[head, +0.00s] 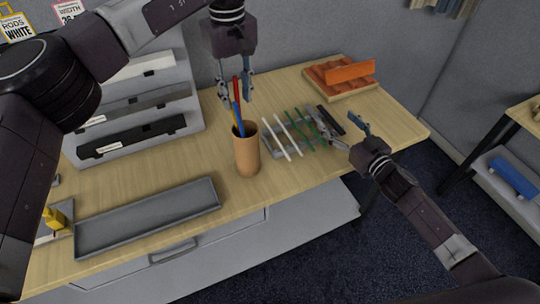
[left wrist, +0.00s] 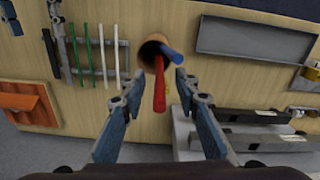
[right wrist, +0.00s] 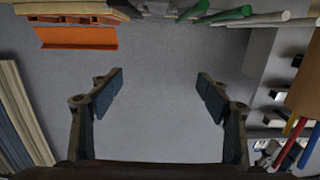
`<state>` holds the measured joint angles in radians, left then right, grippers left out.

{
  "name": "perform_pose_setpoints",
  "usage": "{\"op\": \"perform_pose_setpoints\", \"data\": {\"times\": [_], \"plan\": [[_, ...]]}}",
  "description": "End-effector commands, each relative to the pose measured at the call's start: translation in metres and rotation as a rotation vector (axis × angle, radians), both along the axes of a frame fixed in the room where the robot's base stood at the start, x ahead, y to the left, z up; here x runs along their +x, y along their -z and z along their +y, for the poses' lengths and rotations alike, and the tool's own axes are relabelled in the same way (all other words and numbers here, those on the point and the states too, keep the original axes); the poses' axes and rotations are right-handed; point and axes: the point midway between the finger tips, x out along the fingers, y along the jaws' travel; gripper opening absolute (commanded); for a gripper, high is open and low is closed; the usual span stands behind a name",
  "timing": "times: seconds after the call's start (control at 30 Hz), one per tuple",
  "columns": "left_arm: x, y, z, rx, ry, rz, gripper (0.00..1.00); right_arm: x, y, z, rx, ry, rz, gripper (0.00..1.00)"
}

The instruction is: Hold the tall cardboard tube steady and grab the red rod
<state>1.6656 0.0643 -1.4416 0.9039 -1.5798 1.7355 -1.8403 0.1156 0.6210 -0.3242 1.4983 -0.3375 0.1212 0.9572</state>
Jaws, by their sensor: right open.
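The tan cardboard tube (head: 247,157) stands upright on the table; its open mouth (left wrist: 150,52) shows in the left wrist view. A red rod (head: 236,88) and a blue rod (head: 238,118) lean out of it. The red rod (left wrist: 159,88) is between these fingers, with gaps visible on both sides. My right gripper (head: 343,133) is open and empty, right of the tube and apart from it.
A grey rack (head: 271,147) with white and green rods lies between the tube and my right gripper. An orange holder (head: 347,72) stands at the back right. A long grey tray (head: 150,217) lies front left; a stepped shelf (head: 195,100) stands behind.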

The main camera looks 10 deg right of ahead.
Motion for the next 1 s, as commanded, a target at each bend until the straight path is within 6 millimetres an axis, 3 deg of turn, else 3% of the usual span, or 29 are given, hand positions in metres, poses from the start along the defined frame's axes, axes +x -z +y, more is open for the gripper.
{"op": "perform_pose_setpoints", "data": {"times": [0.03, 0.2, 0.3, 0.4, 0.63, 1.0], "plan": [[0.0, 0.0, 0.0, 0.0, 0.0, 0.0, 0.29, -0.004, -0.001, 0.029, -0.003, -0.071, -0.008, 0.7], [0.0, 0.0, 0.0, 0.0, 0.0, 0.0, 0.29, -0.033, 0.002, 0.121, 0.001, -0.302, -0.02, 0.7], [0.0, 0.0, 0.0, 0.0, 0.0, 0.0, 0.29, -0.054, 0.006, 0.162, 0.003, -0.416, -0.019, 0.7], [0.0, 0.0, 0.0, 0.0, 0.0, 0.0, 0.29, -0.072, 0.009, 0.19, 0.006, -0.501, -0.016, 0.7], [0.0, 0.0, 0.0, 0.0, 0.0, 0.0, 0.29, -0.09, 0.014, 0.219, 0.01, -0.584, -0.011, 0.7], [0.0, 0.0, 0.0, 0.0, 0.0, 0.0, 0.29, -0.057, 0.015, 0.26, 0.011, -0.584, -0.012, 0.7]]}}
